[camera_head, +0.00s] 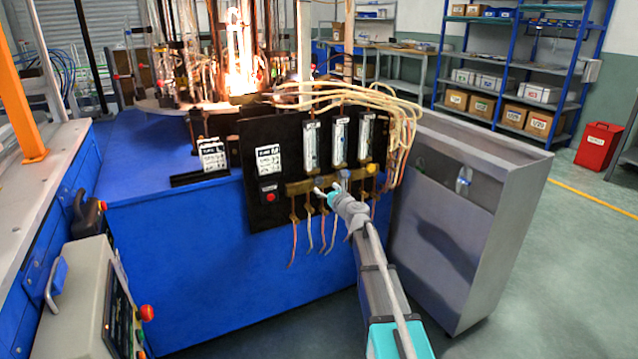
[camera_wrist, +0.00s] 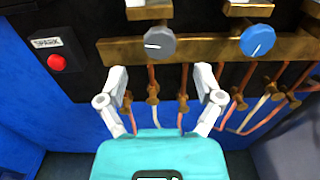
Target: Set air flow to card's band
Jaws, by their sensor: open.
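A black panel (camera_head: 256,205) holds three flow meter tubes, the left (camera_head: 310,145), middle (camera_head: 339,142) and right (camera_head: 366,136). A white card (camera_head: 269,160) is on the panel; its small print is unreadable. Below the tubes a brass bar carries a grey knob (camera_wrist: 160,42), a blue knob (camera_wrist: 257,40) and a yellow knob (camera_head: 371,168). The grey knob's white mark points left; the blue one's points down-left. My gripper (camera_wrist: 161,72) is open and empty, its fingers spread just below the grey knob in the wrist view, apart from it. In the head view my gripper (camera_head: 326,193) covers the grey knob.
A red spark button (camera_wrist: 57,62) is left of the brass bar. Hoses hang below it, and pale tubes loop at the panel's right. Another card stand (camera_head: 212,155) is on the blue bench (camera_head: 160,240). A burning flame (camera_head: 240,65) is behind. A grey cabinet (camera_head: 470,220) is at right.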

